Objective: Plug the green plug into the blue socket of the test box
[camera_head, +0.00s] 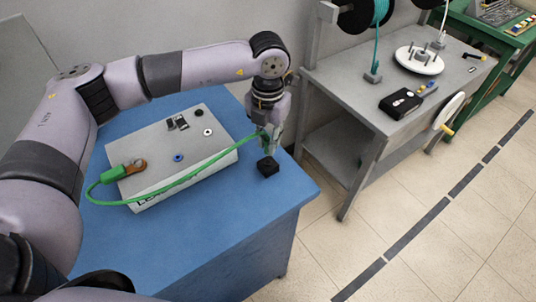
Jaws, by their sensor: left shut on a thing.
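The test box (150,147), grey with a white front, lies on the blue table. Its blue socket (178,157) is a small ring on the top face and looks empty. My left gripper (271,145) is past the box's right end, pointing down above the table, shut on the green plug (264,141) at the end of the green cable. The gripper mostly hides this plug. The cable (180,182) runs along the box's front to a green connector (115,173) on the box's left end. My right gripper is not in view.
A black block (268,167) is on the blue table (215,235) just below my left gripper. The box top also has a black socket (199,112), a white socket (208,132) and a black switch (178,122). A grey workbench (350,85) stands to the right.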

